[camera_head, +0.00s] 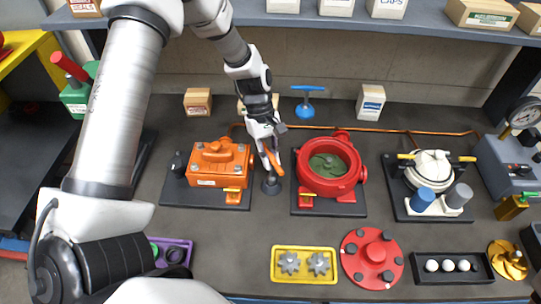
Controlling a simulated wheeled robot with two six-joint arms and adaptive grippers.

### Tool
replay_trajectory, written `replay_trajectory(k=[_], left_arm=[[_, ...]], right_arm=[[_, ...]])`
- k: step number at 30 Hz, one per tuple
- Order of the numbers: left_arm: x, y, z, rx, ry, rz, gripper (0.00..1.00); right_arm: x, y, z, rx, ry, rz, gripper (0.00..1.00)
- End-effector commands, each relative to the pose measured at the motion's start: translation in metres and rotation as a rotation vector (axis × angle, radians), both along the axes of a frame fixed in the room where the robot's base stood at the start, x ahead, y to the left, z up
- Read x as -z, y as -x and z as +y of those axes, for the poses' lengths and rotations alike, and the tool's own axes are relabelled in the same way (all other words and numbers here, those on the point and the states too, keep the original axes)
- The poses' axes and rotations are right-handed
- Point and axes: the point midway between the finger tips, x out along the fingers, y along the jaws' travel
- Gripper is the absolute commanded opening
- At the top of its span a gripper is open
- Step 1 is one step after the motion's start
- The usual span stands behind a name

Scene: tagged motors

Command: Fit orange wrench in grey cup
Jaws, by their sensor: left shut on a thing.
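My left gripper (270,148) comes down from the upper left and is shut on the orange wrench (273,161). The wrench hangs tilted below the fingers, partly hidden by them. The grey cup (270,188) is a small dark grey piece standing on the bench between the orange motor and the red housing. The wrench's lower end shows right at the cup's top in the picture; I cannot tell whether it is inside, touching or just above. My right gripper is not in view.
An orange motor (217,163) on a dark base is close left of the cup. A red round housing (328,166) is close right. A white pump (433,170) stands farther right. A yellow gear tray (303,264) and a red disc (371,258) lie in front.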

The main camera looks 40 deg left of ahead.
Motion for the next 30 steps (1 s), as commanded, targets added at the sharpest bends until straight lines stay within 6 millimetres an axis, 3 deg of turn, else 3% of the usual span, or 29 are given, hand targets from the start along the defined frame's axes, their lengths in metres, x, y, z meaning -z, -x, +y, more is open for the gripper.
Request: replay_trajectory(k=[29,30], left_arm=[[0.025,0.0,0.0,0.001,-0.001,-0.001,0.0],[0.024,0.0,0.0,0.001,-0.001,-0.001,0.25]], right_arm=[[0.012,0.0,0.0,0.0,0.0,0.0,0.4],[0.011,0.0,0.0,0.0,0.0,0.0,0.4]])
